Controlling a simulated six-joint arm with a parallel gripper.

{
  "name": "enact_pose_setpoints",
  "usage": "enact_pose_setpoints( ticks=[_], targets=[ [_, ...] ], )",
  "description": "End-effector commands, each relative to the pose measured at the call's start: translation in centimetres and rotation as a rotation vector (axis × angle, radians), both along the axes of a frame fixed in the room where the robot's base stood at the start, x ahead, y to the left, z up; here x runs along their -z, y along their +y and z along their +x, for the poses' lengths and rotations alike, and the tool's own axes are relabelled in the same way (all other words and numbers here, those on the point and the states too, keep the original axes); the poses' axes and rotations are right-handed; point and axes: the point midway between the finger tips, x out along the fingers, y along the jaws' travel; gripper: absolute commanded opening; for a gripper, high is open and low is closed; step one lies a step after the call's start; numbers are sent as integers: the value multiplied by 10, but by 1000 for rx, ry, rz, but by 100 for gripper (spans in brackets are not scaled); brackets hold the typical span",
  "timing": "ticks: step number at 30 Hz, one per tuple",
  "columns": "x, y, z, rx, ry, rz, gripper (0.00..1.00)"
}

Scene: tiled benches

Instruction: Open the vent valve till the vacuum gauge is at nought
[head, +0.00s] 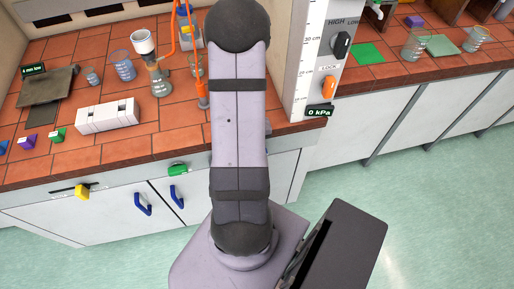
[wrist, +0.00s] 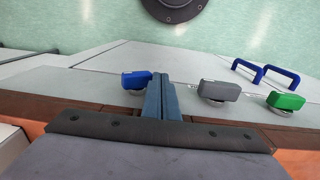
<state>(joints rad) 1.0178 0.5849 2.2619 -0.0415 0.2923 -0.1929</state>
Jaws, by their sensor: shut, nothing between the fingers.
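A small dark readout (head: 320,111) at the bench's front edge reads 0 kPa. In the wrist view, a blue knob (wrist: 136,79), a grey knob (wrist: 219,91) and a green knob (wrist: 286,100) sit on the bench's front panel. The green knob (head: 178,170) also shows in the head view. No label tells which knob is the vent valve. My gripper (wrist: 159,77) is shut and empty, its fingertips right beside the blue knob; I cannot tell whether they touch. In the head view my arm hides the gripper and the blue and grey knobs.
A yellow knob (head: 82,192) and blue door handles (head: 142,204) stick out from the bench front. A white panel (head: 320,55) with a black knob (head: 342,45) and an orange knob (head: 328,92) stands on the bench. Glassware and a white rack (head: 107,117) stand at left.

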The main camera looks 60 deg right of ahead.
Motion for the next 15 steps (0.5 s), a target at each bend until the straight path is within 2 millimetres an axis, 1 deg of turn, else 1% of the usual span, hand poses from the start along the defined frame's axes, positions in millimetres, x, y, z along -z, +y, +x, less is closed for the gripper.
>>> enact_pose_setpoints(
  ticks=[6,15],
  targets=[
    [8,4,3,0,1,1,0],
    [12,5,5,0,0,0,0]
  ],
)
